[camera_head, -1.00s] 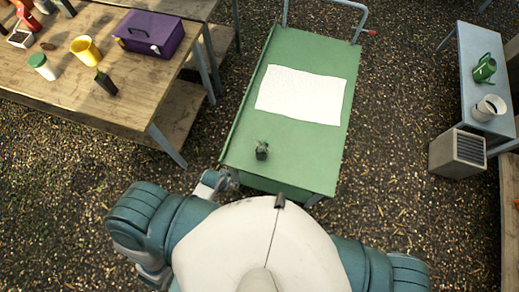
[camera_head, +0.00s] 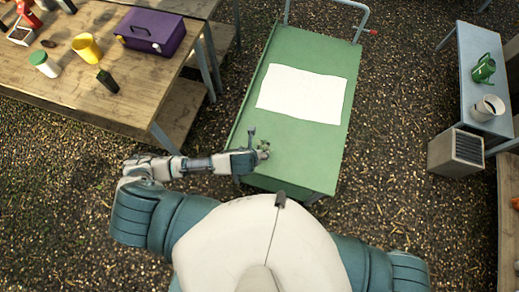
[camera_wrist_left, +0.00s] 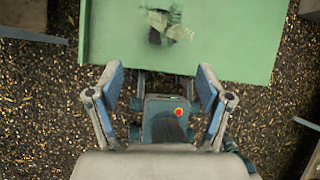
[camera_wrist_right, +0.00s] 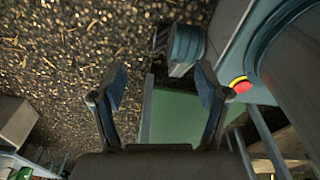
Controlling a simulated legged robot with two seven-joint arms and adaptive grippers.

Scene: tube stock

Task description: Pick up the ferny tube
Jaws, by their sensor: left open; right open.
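The ferny tube, a small dark pot with green leaves (camera_head: 265,147), stands near the front edge of the green cart (camera_head: 300,140). It is partly hidden by my left gripper (camera_head: 257,150) in the head view. In the left wrist view the leafy tube (camera_wrist_left: 168,25) lies ahead of my left gripper (camera_wrist_left: 161,76), whose fingers are apart with nothing between them. My right gripper (camera_wrist_right: 160,72) is open and empty; the head view does not show it.
A white sheet (camera_head: 302,93) lies on the cart beyond the tube. A bench with a watering can (camera_head: 484,69) stands at right.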

